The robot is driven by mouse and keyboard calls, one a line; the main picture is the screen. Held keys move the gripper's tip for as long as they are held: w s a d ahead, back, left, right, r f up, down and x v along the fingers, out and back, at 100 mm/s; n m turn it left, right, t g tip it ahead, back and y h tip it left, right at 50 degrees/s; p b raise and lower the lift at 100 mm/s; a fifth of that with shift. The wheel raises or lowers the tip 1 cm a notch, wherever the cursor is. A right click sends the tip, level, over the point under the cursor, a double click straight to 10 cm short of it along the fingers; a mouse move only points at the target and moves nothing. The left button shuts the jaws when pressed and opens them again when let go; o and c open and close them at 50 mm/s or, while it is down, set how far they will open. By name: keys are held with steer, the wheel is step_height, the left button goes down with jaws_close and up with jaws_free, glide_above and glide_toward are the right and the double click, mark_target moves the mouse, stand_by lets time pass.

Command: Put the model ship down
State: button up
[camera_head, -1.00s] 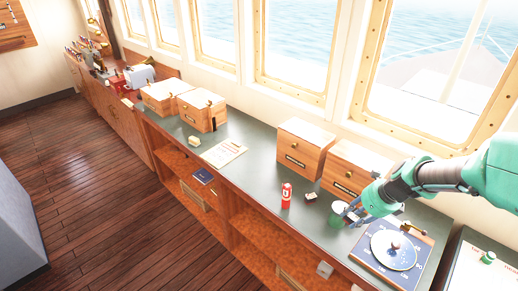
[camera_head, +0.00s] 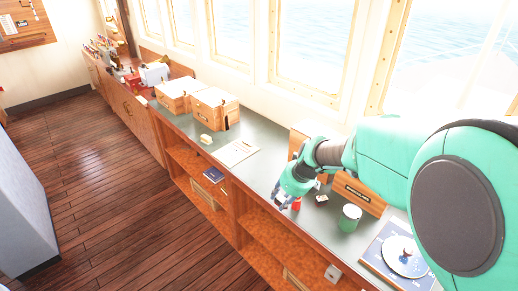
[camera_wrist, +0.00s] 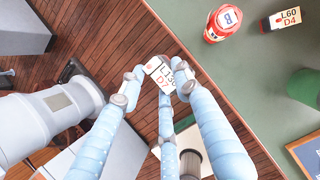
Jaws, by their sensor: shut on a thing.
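My gripper (camera_head: 282,196) is at the front edge of the green counter (camera_head: 262,160), just left of a red can (camera_head: 297,204). In the wrist view its fingers (camera_wrist: 158,80) are closed around a small piece with a white label (camera_wrist: 166,77). The label has a red dot and lettering that seems to end in D7. The piece appears over the counter's edge and the wooden floor. Its underside is hidden, and I cannot tell from its shape whether it is the model ship. In the head view the fingers mostly hide it.
A dark block labelled L60 D4 (camera_wrist: 283,19) lies right of the red can. A green can (camera_head: 350,219) and a blue dial board (camera_head: 398,252) are farther right. Wooden boxes (camera_head: 212,110) stand along the windows. A paper sheet (camera_head: 236,152) lies left; the counter between is clear.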

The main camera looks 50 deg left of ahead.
steer(key=f, duration=0.5)
steer(key=shift+w+d+f, duration=0.15)
steer(key=shift+d, duration=0.05)
steer(key=shift+a, duration=0.1)
steer(key=w+a, duration=0.3)
steer(key=a, duration=0.1)
steer(key=w+a+f+b, duration=0.1)
steer(key=w+a, duration=0.2)
steer(key=a, duration=0.1)
steer(key=w+a+b, duration=0.1)
steer(key=w+a, duration=0.2)
steer(key=a, duration=0.1)
steer(key=shift+w+a+f, duration=0.25)
steer(key=shift+w+a, duration=0.05)
steer(key=shift+w, duration=0.05)
steer(key=shift+f+b, duration=0.85)
steer(key=shift+f, duration=0.85)
steer(key=shift+f, duration=0.15)
steer(key=o, duration=1)
